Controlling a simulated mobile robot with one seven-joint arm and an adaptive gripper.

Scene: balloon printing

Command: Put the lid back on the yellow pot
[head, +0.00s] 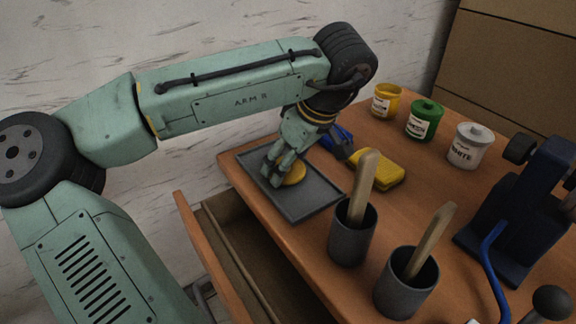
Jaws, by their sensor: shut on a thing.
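The yellow pot (386,102) stands at the back of the table, and its top looks open with no lid on it. A round yellow lid (294,174) is at my gripper, low over the dark grey tray (312,202) at the table's left edge. My gripper (279,176) points down and is shut on the lid. The fingers hide part of the lid. I cannot tell whether the lid still touches the tray.
A green pot (423,120) and a white pot (469,147) stand right of the yellow pot, both lidded. A yellow sponge (377,169) and a blue-handled tool (338,140) lie near the tray. Two dark cups (352,236) hold wooden handles in front. A drawer (240,262) hangs open.

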